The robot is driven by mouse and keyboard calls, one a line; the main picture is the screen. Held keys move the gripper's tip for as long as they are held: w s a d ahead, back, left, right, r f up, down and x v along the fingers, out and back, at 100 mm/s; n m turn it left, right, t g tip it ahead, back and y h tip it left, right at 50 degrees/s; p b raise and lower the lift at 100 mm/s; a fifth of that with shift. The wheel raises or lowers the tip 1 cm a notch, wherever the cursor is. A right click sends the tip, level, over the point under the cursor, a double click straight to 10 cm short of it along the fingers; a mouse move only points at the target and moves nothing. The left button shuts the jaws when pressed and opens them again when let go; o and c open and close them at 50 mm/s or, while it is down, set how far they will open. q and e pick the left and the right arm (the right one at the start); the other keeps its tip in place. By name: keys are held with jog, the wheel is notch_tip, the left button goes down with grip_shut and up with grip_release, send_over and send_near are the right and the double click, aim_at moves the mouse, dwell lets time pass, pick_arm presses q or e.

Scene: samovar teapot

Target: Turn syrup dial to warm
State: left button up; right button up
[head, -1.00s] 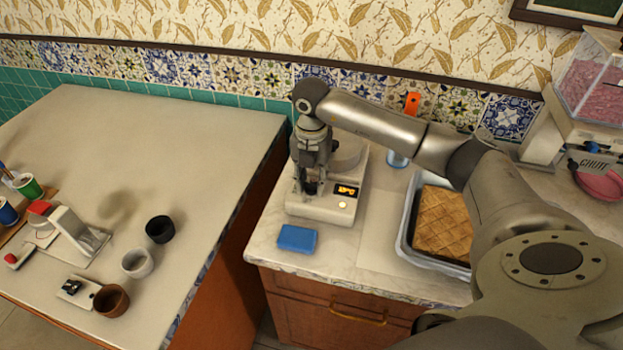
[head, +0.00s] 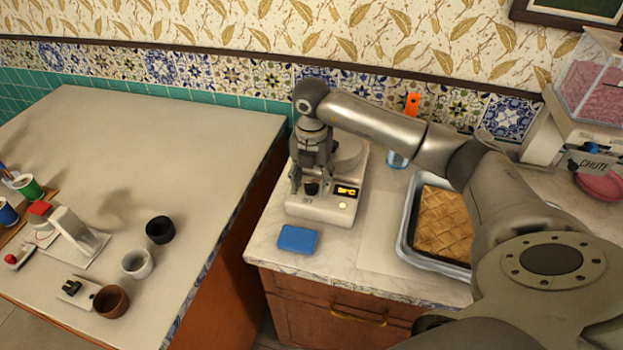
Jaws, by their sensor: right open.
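The syrup warmer (head: 318,210) is a pale device on the right-hand counter, with a round top partly hidden behind my arm. Its small display (head: 346,191) shows orange characters too small to read surely, and a lit round button (head: 342,206) sits below it. The dark dial (head: 311,188) is on the front left of the device. My right gripper (head: 311,189) points down over the dial, with its open fingers on either side of it. I cannot tell whether the fingers touch the dial. My left gripper is not in view.
A blue block (head: 297,239) lies in front of the warmer. A tray of pastry (head: 405,247) stands to the right. A clear dispenser (head: 592,90) is at the far right. Several cups, including a black cup (head: 160,230), stand on the left table (head: 150,140).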

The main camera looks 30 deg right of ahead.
aim_at(312, 184)
notch_tip(312, 184, up, 12)
dwell(0.5)
dwell(0.5)
